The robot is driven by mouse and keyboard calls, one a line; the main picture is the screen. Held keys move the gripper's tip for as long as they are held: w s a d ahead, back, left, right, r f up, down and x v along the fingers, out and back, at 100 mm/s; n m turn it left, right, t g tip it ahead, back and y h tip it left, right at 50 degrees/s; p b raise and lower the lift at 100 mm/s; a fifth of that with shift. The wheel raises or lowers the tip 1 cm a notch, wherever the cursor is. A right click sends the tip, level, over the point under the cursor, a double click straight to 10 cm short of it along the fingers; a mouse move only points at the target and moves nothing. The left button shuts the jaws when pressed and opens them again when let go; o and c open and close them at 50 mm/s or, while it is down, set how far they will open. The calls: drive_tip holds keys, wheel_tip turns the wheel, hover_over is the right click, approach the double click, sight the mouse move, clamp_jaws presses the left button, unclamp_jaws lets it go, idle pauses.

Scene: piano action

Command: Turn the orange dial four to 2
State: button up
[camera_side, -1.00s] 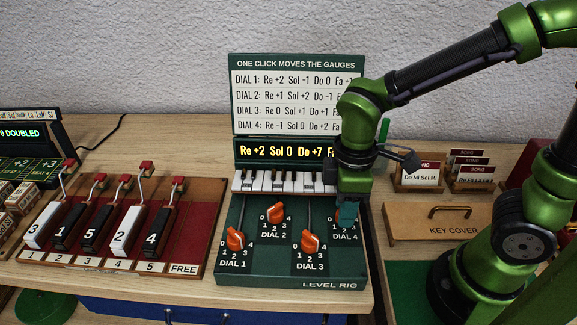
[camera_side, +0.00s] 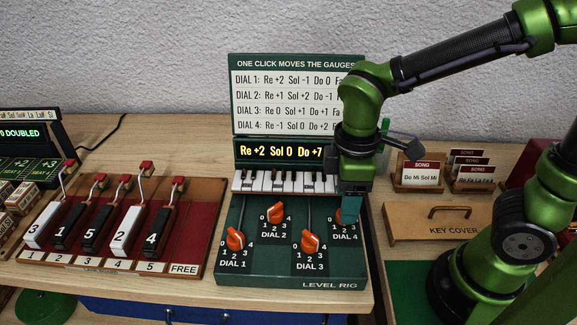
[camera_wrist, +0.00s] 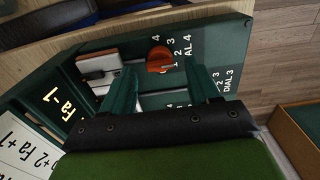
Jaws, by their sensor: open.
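Orange dial four (camera_wrist: 160,59) shows in the wrist view on the dark green level rig (camera_side: 292,272), beside the label DIAL 4 and its white numbers. My gripper (camera_side: 349,212) points down over the rig's right side in the side view. Which number the dial points at is unclear.
Dial 1 (camera_side: 235,239), dial 2 (camera_side: 276,213) and dial 3 (camera_side: 310,241) are on the same rig. Behind them are piano keys (camera_side: 275,181) and a yellow-lettered display (camera_side: 282,150). The key cover (camera_side: 432,224) lies right; a red lever tray (camera_side: 192,215) lies left.

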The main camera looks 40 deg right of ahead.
wheel_tip(320, 180, up, 15)
drive_tip(key=shift+f, duration=0.15)
idle(0.4)
drive_tip(key=s+d+f+m+t+y, duration=0.1)
drive_tip(key=d+f+m+t, duration=0.4)
drive_tip(key=m, duration=0.8)
drive_tip(key=d+t+y, duration=0.1)
drive_tip(key=d+t, duration=0.1)
drive_tip(key=d, duration=0.1)
drive_tip(key=shift+f, duration=0.15)
drive_tip(key=shift+s, duration=0.1)
